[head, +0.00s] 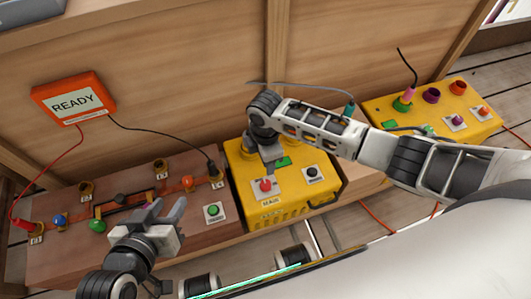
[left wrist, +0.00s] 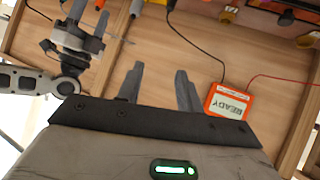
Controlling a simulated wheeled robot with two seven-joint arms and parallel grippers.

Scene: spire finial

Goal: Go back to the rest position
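My left gripper (head: 168,208) is at the lower left in the head view, in front of the brown wooden panel (head: 130,237). Its fingers also show in the left wrist view (left wrist: 158,75), spread apart with nothing between them. My right arm reaches in from the right. My right gripper (head: 264,160) is over the yellow box (head: 240,190), just behind its red button (head: 265,185). It also shows in the left wrist view (left wrist: 88,22), where its two fingers look apart. I cannot tell whether it touches the box.
The orange READY box (head: 72,97) is on the wooden back wall, with red and black wires. The brown panel carries several knobs, posts and a green button (head: 213,210). Another yellow box (head: 440,108) with sockets and plugs is at the right. Loose wires run near my right arm.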

